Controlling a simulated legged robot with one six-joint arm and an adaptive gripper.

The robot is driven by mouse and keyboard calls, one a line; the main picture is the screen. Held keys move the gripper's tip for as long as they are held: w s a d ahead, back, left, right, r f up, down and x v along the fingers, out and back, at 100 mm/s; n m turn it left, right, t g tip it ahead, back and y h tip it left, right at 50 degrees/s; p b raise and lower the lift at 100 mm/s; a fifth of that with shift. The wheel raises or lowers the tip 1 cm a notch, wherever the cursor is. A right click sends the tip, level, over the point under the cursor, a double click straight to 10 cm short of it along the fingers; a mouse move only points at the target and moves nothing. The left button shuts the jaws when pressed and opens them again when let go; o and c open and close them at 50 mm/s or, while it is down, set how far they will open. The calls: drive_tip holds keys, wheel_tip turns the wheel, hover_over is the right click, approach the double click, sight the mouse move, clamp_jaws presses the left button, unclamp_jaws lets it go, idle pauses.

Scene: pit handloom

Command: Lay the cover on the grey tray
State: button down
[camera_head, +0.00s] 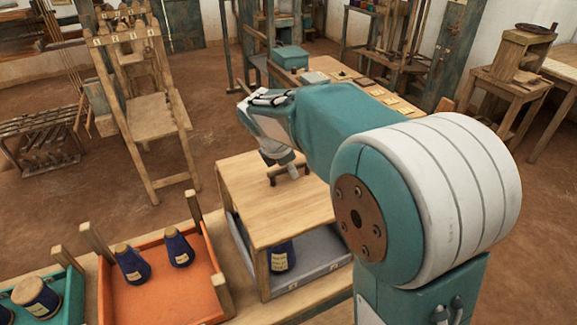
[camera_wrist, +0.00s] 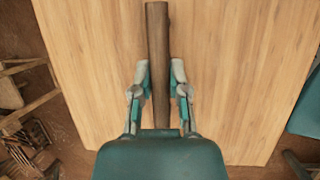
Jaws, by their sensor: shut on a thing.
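The cover (camera_head: 272,205) is a flat, light wooden board with a dark bar handle (camera_wrist: 158,35) across its top. It is level above the grey tray (camera_head: 315,272) and hides most of it. I cannot tell whether it rests on the tray's wooden corner post (camera_head: 262,276) or hangs just above it. A dark blue cone with a label (camera_head: 283,258) stands in the grey tray under the cover's front edge. My gripper (camera_wrist: 160,80) is shut on the handle, one finger each side. In the head view my arm hides the cover's right back part.
An orange tray (camera_head: 218,262) with two dark blue cones and corner posts stands to the left. A wooden chair-like frame (camera_head: 150,110) stands behind. Open floor lies between it and a back table (camera_head: 400,104).

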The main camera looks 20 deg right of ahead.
drive_tip(key=shift+a, duration=0.1)
drive_tip(key=shift+a, duration=0.2)
drive_tip(key=c, duration=0.5)
unclamp_jaws()
drive_tip(key=shift+a, duration=0.2)
drive_tip(key=shift+c, duration=0.2)
drive_tip(key=shift+d, duration=0.15)
drive_tip(key=shift+d, duration=0.15)
drive_tip(key=shift+r, duration=0.1)
drive_tip(key=v, duration=1.1)
drive_tip(key=s+d+f+m+t+y, duration=0.1)
drive_tip(key=s+f+m+y, duration=0.1)
drive_tip(key=s+m, duration=0.8)
drive_tip(key=s+d+f+m+t+y, duration=0.2)
drive_tip(key=s+f+m, duration=0.2)
drive_tip(key=s+m, duration=0.6)
drive_tip(key=s, duration=0.3)
drive_tip(key=shift+d+f, duration=0.15)
drive_tip(key=shift+d, duration=0.05)
